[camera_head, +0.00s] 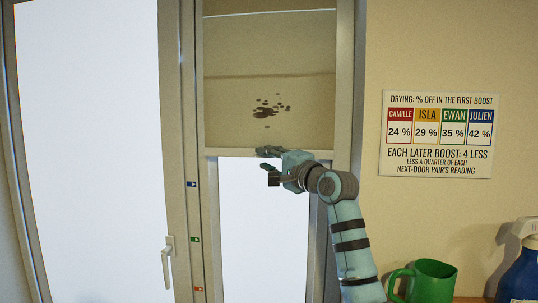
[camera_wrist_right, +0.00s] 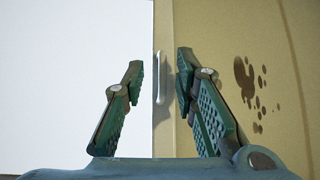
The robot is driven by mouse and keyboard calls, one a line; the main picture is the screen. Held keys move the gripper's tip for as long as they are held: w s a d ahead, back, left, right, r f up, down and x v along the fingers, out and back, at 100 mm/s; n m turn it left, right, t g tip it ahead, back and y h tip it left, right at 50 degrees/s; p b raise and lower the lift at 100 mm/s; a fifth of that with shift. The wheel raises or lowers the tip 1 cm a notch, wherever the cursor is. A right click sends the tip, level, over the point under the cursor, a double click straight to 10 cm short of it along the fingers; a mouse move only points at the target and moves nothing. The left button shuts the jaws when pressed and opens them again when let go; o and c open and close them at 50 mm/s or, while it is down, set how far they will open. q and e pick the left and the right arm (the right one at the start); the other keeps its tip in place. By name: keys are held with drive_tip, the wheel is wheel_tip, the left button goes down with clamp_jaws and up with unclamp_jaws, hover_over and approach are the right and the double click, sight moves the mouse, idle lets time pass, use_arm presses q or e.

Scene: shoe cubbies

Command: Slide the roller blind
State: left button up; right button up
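The beige roller blind (camera_head: 270,95) with brown stains hangs over the upper part of the narrow window. Its pale bottom bar (camera_head: 228,152) sits at mid-height, with bright pane below. My right gripper (camera_head: 266,159) is at the bar. In the right wrist view, the stained blind (camera_wrist_right: 225,45) is on the right and the bright pane on the left. A small pale pull handle (camera_wrist_right: 160,80) on the bar lies between the two fingers of my right gripper (camera_wrist_right: 158,70), which are apart, with gaps visible beside the handle. My left gripper is out of view.
Blue (camera_head: 191,184), green (camera_head: 195,239) and red (camera_head: 199,289) markers run down the frame left of the blind. A window handle (camera_head: 167,260) is further left. A sign (camera_head: 438,135) hangs right. A green mug (camera_head: 432,283) and spray bottle (camera_head: 522,272) stand lower right.

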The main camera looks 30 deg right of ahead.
drive_tip(key=shift+s+r, duration=0.15)
drive_tip(key=shift+s, duration=0.3)
drive_tip(key=shift+c, duration=1.4)
drive_tip(key=c, duration=0.3)
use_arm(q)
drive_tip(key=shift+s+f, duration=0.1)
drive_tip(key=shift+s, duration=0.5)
use_arm(e)
clamp_jaws()
use_arm(q)
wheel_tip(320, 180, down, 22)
drive_tip(key=b, duration=2.2)
use_arm(e)
wheel_tip(320, 180, down, 46)
drive_tip(key=shift+f, duration=0.2)
